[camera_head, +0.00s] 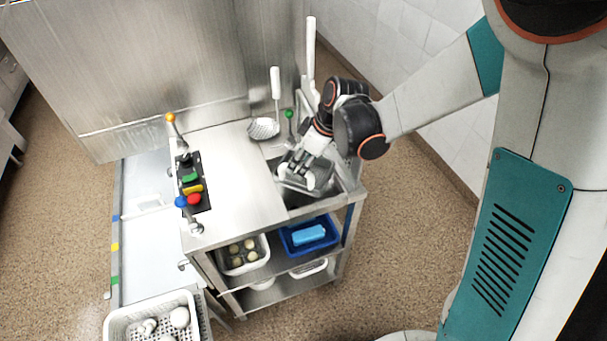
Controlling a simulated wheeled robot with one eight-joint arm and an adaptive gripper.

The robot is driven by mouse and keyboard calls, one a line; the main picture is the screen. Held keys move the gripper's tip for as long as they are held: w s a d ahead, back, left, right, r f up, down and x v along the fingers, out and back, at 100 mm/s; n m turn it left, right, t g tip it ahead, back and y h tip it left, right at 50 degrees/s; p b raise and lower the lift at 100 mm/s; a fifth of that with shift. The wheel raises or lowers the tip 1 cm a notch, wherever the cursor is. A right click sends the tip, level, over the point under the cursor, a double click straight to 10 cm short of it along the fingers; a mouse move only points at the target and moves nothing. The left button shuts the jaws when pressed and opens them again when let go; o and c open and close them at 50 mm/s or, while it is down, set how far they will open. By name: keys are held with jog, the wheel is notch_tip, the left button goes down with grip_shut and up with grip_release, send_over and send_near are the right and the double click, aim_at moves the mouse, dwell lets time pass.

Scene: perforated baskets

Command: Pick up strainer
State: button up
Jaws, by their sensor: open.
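A strainer (263,128) with a flat, perforated head lies at the back of the steel worktop, its white-tipped handle pointing up toward the steel back panel. My gripper (292,167) is open and points down over the sink, to the right of and nearer than the strainer, apart from it. A shiny metal piece (318,176) shows in the sink area just under and beside my fingers. I cannot tell what it is or whether my fingers touch it. A long white handle (311,40) stands upright behind my wrist; its lower end is hidden.
A black block (191,186) with coloured pieces and taps with coloured knobs stand at the worktop's left. A white basket (243,254) and a blue basket (299,244) sit on the shelf below. Another white basket (150,310) is front left. The middle worktop is bare.

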jog(key=b+x, duration=0.2)
jog(key=x, duration=0.2)
jog(key=shift+w+f, duration=0.25)
jog(key=shift+r, duration=0.1)
grip_shut()
